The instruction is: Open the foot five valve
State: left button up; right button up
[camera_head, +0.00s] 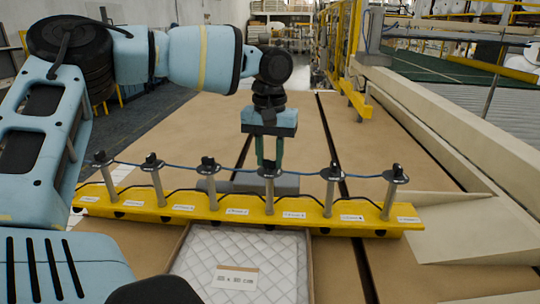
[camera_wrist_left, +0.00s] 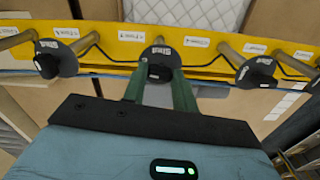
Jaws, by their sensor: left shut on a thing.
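A yellow bar (camera_head: 240,213) carries a row of grey posts, each topped by a valve with a dark disc and black knob. My left gripper (camera_head: 269,163) comes down from above on the valve third from the right (camera_head: 269,197). In the left wrist view, my left gripper (camera_wrist_left: 158,78) has its green fingers on either side of the black knob of the middle valve (camera_wrist_left: 160,52), shut on it. The valve's knob is mostly hidden by the fingers in the head view. The small white labels are too blurred to read surely. My right gripper is not in view.
Neighbouring valves stand close on both sides, at the left (camera_head: 208,180) and right (camera_head: 332,190). A thin blue line links the valve tops. A box with white quilted wadding (camera_head: 245,255) lies in front of the bar. Brown flat surface extends behind it.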

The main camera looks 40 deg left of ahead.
aim_at(270, 160)
pick_arm(q)
jog(key=shift+r+n, duration=0.1)
jog(key=shift+n, duration=0.7)
jog(key=o, duration=1)
jog(key=shift+r+b, duration=0.3)
jog(key=shift+r, duration=3.55)
jog(key=shift+f, duration=0.1)
